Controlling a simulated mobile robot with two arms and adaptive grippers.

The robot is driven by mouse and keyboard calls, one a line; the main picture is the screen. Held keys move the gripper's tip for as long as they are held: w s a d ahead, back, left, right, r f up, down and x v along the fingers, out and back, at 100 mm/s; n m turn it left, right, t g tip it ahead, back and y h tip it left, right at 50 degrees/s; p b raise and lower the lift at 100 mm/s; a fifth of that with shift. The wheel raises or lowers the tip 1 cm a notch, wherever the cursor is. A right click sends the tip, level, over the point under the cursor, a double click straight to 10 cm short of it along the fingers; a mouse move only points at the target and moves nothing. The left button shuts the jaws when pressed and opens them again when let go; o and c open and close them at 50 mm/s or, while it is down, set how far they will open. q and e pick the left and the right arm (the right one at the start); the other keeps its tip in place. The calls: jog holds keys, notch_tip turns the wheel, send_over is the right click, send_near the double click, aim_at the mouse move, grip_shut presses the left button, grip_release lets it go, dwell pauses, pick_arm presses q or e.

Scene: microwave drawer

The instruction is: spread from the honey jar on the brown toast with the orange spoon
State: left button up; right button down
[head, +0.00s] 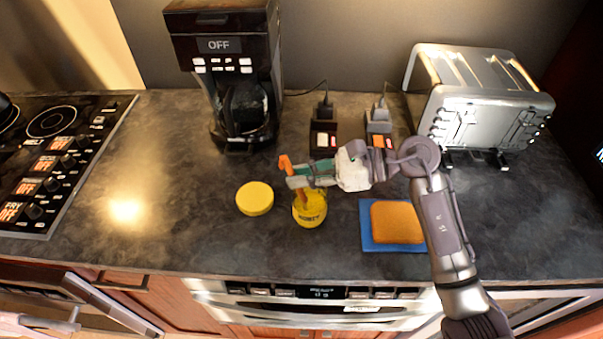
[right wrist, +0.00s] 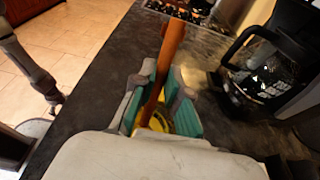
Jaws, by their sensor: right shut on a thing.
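The honey jar (head: 310,213), small and yellow with a dark label, stands open on the dark counter. My right gripper (head: 312,174) is above it, shut on the orange spoon (head: 285,163). The spoon's lower end goes down into the jar mouth, and its tip is hidden. In the right wrist view the orange handle (right wrist: 166,62) stands between the teal finger pads, with a bit of yellow jar behind. The brown toast (head: 397,222) lies flat on a blue square board (head: 369,240) right of the jar. A grey part, apparently my left gripper (head: 52,323), shows low at the left edge; its jaws are unclear.
A yellow lid (head: 255,198) lies left of the jar. A coffee maker (head: 228,75) stands behind, with two small dark devices (head: 323,130) on the counter and a toaster (head: 482,100) at the back right. A stove (head: 52,160) is at left. Counter between stove and lid is clear.

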jog(key=shift+r+p, duration=1.35)
jog(key=shift+r, duration=2.15)
notch_tip(320, 180, up, 6)
jog(key=p, duration=0.2)
